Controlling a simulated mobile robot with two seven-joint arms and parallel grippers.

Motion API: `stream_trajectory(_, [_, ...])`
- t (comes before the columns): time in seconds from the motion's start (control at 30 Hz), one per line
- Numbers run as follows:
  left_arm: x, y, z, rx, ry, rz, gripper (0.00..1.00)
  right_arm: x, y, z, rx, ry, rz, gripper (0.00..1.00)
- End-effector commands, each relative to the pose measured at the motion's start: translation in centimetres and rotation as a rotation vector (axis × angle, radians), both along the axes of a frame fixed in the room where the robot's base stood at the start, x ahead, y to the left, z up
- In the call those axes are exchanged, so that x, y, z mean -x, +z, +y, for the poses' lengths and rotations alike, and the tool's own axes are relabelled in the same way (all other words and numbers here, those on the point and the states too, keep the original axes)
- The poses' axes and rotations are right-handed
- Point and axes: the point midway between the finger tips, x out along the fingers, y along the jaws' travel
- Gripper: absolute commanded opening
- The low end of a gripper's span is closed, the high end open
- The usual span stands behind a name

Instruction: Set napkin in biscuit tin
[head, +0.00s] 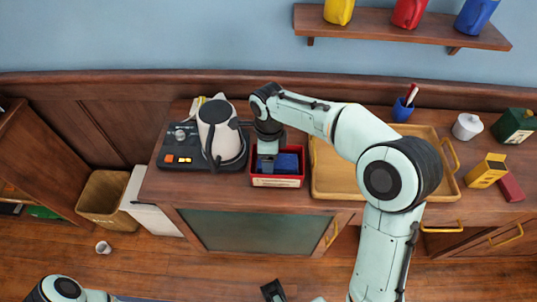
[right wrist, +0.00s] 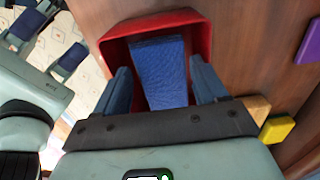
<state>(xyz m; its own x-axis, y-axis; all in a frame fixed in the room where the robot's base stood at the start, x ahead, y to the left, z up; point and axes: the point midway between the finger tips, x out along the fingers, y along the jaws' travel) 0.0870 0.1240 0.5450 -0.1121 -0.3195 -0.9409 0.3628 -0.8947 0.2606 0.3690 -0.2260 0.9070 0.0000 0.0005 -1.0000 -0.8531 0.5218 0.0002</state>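The biscuit tin is an open red box (head: 277,183) with a pale front label. It stands on the wooden counter in the head view, and its red wall shows in the right wrist view (right wrist: 190,18). The blue napkin (head: 289,163) lies folded inside it, also clear in the right wrist view (right wrist: 160,72). My right gripper (right wrist: 162,88) points down into the tin, its fingers apart on either side of the napkin, with a gap at the left. The arm partly hides the tin in the head view. My left gripper (right wrist: 46,42) shows its fingers apart, away from the tin.
A kettle (head: 218,130) on a black base stands left of the tin. A wooden tray (head: 330,183) is close on its right. A blue pen cup (head: 402,110), white pot (head: 467,126), yellow box (head: 487,170) and green canister (head: 513,125) stand farther right.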

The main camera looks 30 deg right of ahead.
Motion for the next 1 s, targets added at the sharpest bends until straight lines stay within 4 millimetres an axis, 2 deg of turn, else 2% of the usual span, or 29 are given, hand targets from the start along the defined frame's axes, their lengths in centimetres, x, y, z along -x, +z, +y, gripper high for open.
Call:
stream_trajectory(0.37, [-0.1,0.4,0.0,0.001,0.0,-0.002,0.43,0.0,0.7,-0.1,0.001,-0.001,-0.001,0.73])
stream_trajectory(0.57, [-0.4,1.3,0.0,0.001,0.0,-0.005,0.43,-0.1,4.0,0.0,0.0,-0.001,-0.006,0.73])
stream_trajectory(0.8, [-0.7,2.3,0.0,0.0,0.0,-0.009,0.43,-0.1,9.4,0.0,-0.001,-0.001,-0.004,0.73])
stream_trajectory(1.0, [-0.9,2.9,0.0,0.001,0.0,-0.011,0.43,-0.1,12.4,0.0,0.0,-0.001,-0.002,0.73])
